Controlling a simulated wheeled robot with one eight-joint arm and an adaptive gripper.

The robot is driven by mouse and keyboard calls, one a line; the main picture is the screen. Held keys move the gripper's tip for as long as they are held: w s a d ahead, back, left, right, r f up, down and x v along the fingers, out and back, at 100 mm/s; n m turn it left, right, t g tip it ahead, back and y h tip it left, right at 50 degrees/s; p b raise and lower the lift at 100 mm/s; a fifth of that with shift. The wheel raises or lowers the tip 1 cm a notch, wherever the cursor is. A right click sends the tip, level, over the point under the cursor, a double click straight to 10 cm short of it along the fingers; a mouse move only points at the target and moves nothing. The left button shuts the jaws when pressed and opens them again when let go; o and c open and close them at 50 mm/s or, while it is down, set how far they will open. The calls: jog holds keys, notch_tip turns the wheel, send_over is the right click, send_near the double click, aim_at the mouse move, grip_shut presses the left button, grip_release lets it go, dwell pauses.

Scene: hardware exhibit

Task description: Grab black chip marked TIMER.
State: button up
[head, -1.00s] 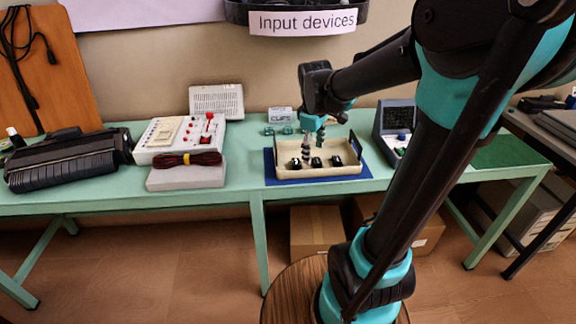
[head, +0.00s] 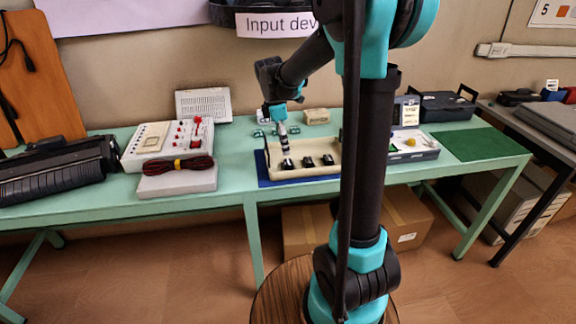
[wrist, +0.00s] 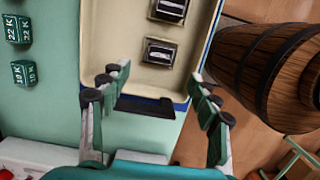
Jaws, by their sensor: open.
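Several black chips with light labels lie in a row in a cream tray (head: 306,172). The head view shows a left chip (head: 287,164), a middle chip (head: 308,161) and a right chip (head: 327,159). Their lettering is too small to read, so I cannot tell which is TIMER. My gripper (head: 284,147) is over the left part of the tray. In the wrist view my gripper (wrist: 158,85) is open and empty. A chip (wrist: 160,52) lies ahead between its fingers, and another chip (wrist: 172,9) lies farther up.
The tray has raised walls and a dark handle (wrist: 145,106), and stands on a blue mat. Small green blocks (wrist: 24,73) lie beside it. A grey box with a cable (head: 178,180) stands left, a device (head: 412,147) right. The green mat (head: 480,145) is bare.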

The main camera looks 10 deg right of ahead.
aim_at(288, 162)
jog(key=shift+d+f, duration=0.25)
jog(key=shift+f, duration=1)
jog(key=shift+d+f, duration=0.2)
jog(key=shift+f, duration=1.05)
jog(key=shift+d+f, duration=0.25)
jog(key=shift+f, duration=1)
jog(key=shift+c, duration=0.5)
jog(key=c, duration=1)
jog(key=shift+r, duration=0.1)
jog(key=shift+c, duration=0.2)
